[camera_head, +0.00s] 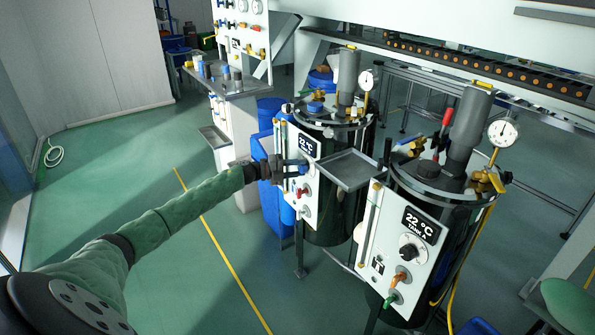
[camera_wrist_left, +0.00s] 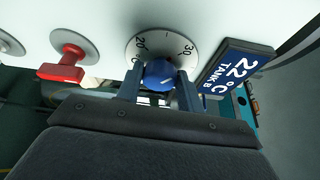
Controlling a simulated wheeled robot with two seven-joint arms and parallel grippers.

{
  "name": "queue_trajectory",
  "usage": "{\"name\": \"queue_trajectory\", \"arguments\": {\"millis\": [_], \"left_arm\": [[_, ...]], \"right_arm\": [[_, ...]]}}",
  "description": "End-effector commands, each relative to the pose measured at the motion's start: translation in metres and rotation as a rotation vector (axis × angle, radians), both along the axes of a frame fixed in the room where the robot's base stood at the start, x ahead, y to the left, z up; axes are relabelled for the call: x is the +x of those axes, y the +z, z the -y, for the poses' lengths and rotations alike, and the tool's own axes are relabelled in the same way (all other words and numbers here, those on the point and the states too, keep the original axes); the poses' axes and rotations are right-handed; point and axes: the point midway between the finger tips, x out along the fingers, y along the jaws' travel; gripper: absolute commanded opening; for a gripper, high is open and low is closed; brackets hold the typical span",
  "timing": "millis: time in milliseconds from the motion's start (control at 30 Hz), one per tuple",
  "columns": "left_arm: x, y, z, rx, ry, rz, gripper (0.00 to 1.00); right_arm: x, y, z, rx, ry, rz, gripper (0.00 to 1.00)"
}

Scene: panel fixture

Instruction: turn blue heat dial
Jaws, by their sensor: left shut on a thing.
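The blue heat dial (camera_wrist_left: 159,76) sits on a white round scale (camera_wrist_left: 150,43) marked 20 and 30 on the white panel of tank B. My left gripper (camera_wrist_left: 158,90) has a finger on each side of the blue dial and is shut on it. In the head view my left gripper (camera_head: 290,168) reaches the panel of the farther tank, just below its 22 °C display (camera_head: 307,146). The dial is mostly hidden by the gripper there. The "TANK B" display (camera_wrist_left: 235,73) is right of the dial in the wrist view. My right gripper is not in view.
A red valve handle (camera_wrist_left: 62,72) is left of the dial in the wrist view. A grey tray (camera_head: 350,170) juts out between the tanks. The tank A panel (camera_head: 398,245) stands nearer, at the right. Green floor (camera_head: 120,160) is open at the left.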

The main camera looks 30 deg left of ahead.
Motion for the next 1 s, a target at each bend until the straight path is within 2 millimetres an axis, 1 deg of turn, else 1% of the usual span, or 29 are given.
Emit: {"name": "queue_trajectory", "arguments": {"millis": [100, 300, 833, 867, 933, 967, 1000], "left_arm": [[-0.0009, -0.0019, 0.0011, 0.053, -0.003, 0.019, 0.14], [-0.0009, -0.0016, 0.0009, 0.107, -0.003, 0.041, 0.14], [-0.0009, -0.0018, 0.0015, 0.126, -0.003, 0.049, 0.14], [-0.0009, -0.0019, 0.0014, 0.126, -0.003, 0.049, 0.41], [-0.0008, -0.0016, 0.0013, 0.126, -0.003, 0.049, 0.55], [-0.0008, -0.0014, 0.0012, 0.126, -0.002, 0.049, 0.59], [-0.0007, -0.0011, 0.001, 0.126, -0.002, 0.049, 0.59]], "right_arm": [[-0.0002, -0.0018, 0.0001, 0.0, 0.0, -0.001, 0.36], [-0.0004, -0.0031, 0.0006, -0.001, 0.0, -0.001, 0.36], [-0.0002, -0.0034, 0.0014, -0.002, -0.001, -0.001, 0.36], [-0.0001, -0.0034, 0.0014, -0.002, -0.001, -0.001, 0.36], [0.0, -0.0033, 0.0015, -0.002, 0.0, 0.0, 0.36], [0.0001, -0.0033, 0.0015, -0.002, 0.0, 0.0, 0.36], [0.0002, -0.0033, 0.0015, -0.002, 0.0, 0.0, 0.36]]}}
